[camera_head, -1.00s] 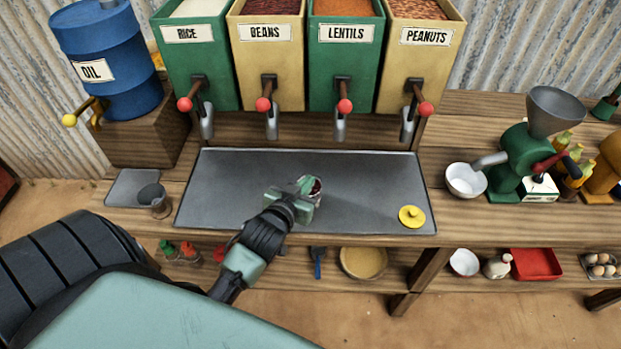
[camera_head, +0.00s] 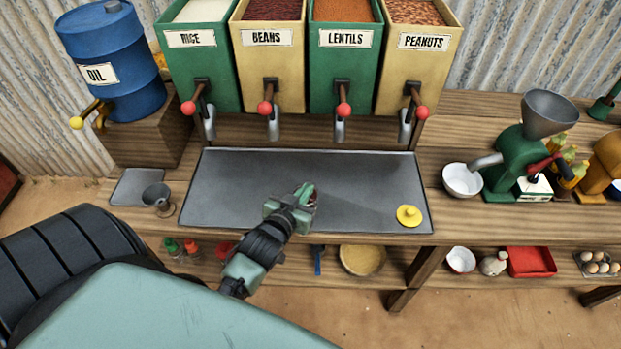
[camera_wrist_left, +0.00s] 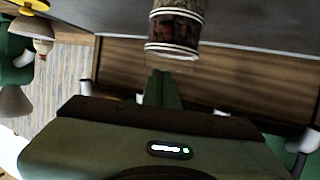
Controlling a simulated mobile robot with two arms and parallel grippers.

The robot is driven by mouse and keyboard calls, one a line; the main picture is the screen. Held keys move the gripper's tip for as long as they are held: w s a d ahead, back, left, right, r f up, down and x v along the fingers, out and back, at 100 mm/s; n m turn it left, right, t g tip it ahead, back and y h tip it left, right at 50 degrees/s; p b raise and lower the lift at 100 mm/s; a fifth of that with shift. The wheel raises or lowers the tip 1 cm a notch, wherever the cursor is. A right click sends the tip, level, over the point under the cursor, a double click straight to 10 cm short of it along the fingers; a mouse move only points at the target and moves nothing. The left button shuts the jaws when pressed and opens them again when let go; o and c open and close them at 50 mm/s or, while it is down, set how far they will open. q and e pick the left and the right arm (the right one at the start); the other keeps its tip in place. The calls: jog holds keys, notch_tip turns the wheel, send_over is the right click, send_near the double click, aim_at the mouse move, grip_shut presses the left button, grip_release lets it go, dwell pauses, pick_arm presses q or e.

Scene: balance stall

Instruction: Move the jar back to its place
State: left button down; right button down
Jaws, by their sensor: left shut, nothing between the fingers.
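A small clear jar (camera_wrist_left: 175,30) with dark red contents and a pale band stands at the top middle of the left wrist view, just beyond my fingertips. I cannot tell whether the fingertips touch the jar. My right gripper is in neither view.
A yellow knobbed lid (camera_head: 409,216) lies on the tray's right part. Dispensers with red-knobbed levers (camera_head: 343,110) overhang the back. A metal cup (camera_head: 157,197) stands left, and a white bowl (camera_head: 462,180) and green grinder (camera_head: 512,160) right. The tray's left part is clear.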

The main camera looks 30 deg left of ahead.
pick_arm(q)
jog(key=shift+s+f, duration=0.5)
jog(key=shift+f, duration=0.1)
jog(key=shift+w+r+p, duration=0.15)
jog(key=shift+r+p, duration=0.65)
jog(key=shift+p, duration=0.1)
jog(key=shift+a+f, duration=0.1)
jog(key=shift+a, duration=0.05)
jog(key=shift+w, duration=0.15)
jog(key=shift+r+p, duration=0.2)
jog(key=shift+p, duration=0.15)
jog(key=s+d+b, duration=0.2)
jog(key=s+b, duration=0.2)
jog(key=s, duration=0.8)
jog(key=shift+d, duration=0.3)
